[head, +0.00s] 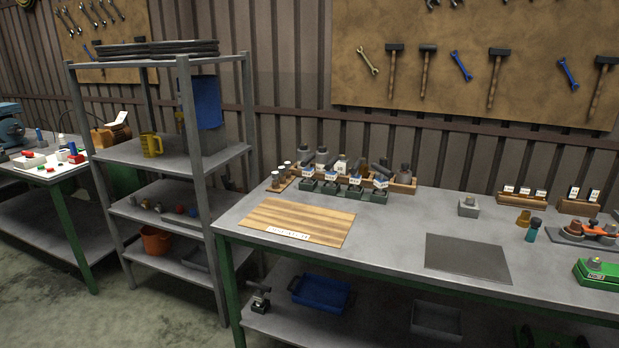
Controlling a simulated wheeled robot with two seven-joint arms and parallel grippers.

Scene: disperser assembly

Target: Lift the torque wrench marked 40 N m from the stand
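No torque wrench marked 40 N m can be picked out for certain; the labels are too small to read. On the grey workbench (390,235), a row of small green holders (345,192) carries white-and-blue labels. Behind it, a wooden rack (404,186) holds several dark and grey tools or containers. At the right, two wooden stands with dark-and-white cards stand near the wall, one (523,196) left of the other (577,206). I cannot tell which of these is the wrench stand. Neither of my grippers is in view.
A wooden board (297,221) and a dark grey mat (467,257) lie on the bench. A green device (597,273) sits at the right edge. A metal shelf (165,158) stands left of the bench. Bare bench top lies between board and mat.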

